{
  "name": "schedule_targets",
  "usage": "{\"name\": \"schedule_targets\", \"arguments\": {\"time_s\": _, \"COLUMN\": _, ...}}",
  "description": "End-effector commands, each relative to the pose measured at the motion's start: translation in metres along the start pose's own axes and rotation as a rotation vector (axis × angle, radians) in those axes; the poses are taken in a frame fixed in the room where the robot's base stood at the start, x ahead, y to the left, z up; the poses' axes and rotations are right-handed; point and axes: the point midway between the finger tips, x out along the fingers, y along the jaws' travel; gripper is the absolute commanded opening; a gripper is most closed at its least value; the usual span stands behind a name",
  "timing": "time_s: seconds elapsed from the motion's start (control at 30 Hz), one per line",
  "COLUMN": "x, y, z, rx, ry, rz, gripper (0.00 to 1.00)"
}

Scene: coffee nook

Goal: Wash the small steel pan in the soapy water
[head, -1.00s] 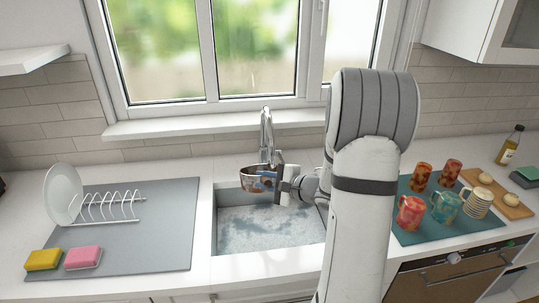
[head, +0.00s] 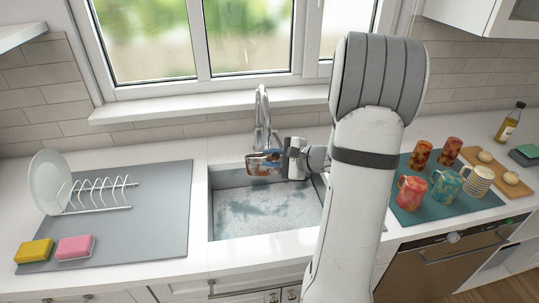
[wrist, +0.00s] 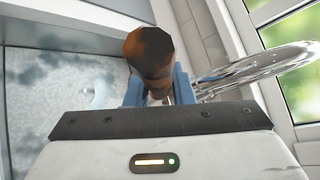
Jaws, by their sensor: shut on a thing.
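The small steel pan (head: 257,168) is in my gripper (head: 270,157), above the back part of the sink in the head view. It looks tilted, with brown patches on its side. In the wrist view the pan (wrist: 150,50) shows brown and dark between the blue fingers of my gripper (wrist: 157,92), which is shut on it. The soapy water (head: 262,212) fills the sink below, grey-blue with pale foam patches. It also shows at the left of the wrist view (wrist: 75,95). The pan appears clear of the water.
The tap (head: 262,115) stands close behind the pan. A plate (head: 49,182) stands in the rack (head: 100,195) on the grey mat (head: 150,235), with yellow (head: 34,251) and pink (head: 75,248) sponges in front. Several mugs stand on the teal mat (head: 405,215) at right.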

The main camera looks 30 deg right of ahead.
Motion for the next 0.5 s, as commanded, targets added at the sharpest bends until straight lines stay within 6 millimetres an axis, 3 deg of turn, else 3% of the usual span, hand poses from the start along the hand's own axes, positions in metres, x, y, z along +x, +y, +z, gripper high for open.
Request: {"name": "schedule_targets", "arguments": {"time_s": 0.5, "x": 0.018, "y": 0.039, "z": -0.032, "rx": 0.000, "ry": 0.001, "rz": -0.003, "gripper": 0.00}}
